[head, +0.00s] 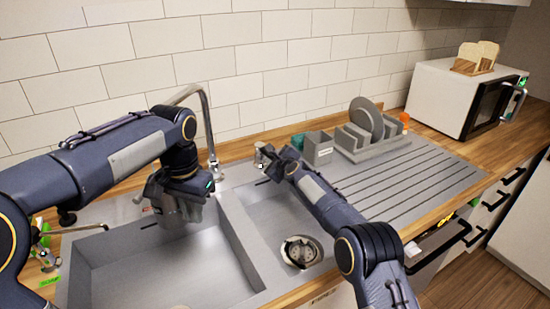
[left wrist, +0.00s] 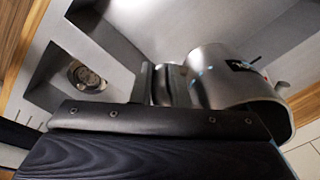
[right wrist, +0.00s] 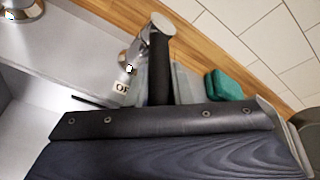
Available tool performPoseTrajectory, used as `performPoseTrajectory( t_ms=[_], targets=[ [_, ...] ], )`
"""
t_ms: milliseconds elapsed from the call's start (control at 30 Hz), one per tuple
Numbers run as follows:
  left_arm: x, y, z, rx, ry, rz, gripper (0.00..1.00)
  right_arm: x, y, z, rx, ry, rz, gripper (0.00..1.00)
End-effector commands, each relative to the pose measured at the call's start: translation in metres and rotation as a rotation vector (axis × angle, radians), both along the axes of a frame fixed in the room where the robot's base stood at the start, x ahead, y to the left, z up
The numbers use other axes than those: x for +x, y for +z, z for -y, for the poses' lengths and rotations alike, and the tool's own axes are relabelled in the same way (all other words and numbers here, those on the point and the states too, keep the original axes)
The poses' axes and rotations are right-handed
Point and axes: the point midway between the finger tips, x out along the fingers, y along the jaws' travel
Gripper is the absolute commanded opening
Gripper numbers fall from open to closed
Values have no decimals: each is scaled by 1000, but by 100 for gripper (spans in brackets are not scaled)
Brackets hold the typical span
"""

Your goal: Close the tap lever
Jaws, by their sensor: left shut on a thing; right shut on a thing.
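A metal jug (head: 178,210) is under the curved faucet (head: 207,125), over the left sink basin. My left gripper (head: 183,184) is shut on it; the left wrist view shows the jug (left wrist: 235,78) beside the finger, its open rim toward the lower right. The tap lever (right wrist: 158,65) shows in the right wrist view as a black handle with a chrome end. My right gripper (right wrist: 160,92) is shut on the handle. In the head view the tap body (head: 261,153) stands behind the sink, and the gripper covers most of the lever. A partly hidden label reads "OF".
A drain strainer (head: 300,252) sits in the right basin. A grey caddy (head: 318,149) and a dish rack (head: 365,140) with plates stand right of the tap. A green sponge (right wrist: 224,86) lies near the right gripper. The ribbed drainboard (head: 410,180) is clear.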

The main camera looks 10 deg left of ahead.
Motion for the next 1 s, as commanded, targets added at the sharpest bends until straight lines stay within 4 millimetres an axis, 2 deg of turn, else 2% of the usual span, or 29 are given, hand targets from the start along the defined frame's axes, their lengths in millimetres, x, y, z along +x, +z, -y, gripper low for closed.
performPoseTrajectory(
  t_ms=[233, 867, 900, 1000],
  targets=[
    [0, 0, 0, 0, 0, 1, 0, -8, -11, -8, -18, -91, -14, 0],
    [0, 0, 0, 0, 0, 1, 0, -10, -7, -8, -2, -156, -9, 0],
    [0, 0, 0, 0, 0, 1, 0, -10, -7, -9, -2, -156, -9, 25],
    [0, 0, 0, 0, 0, 1, 0, -10, -6, -8, -1, -156, -7, 38]
  ],
)
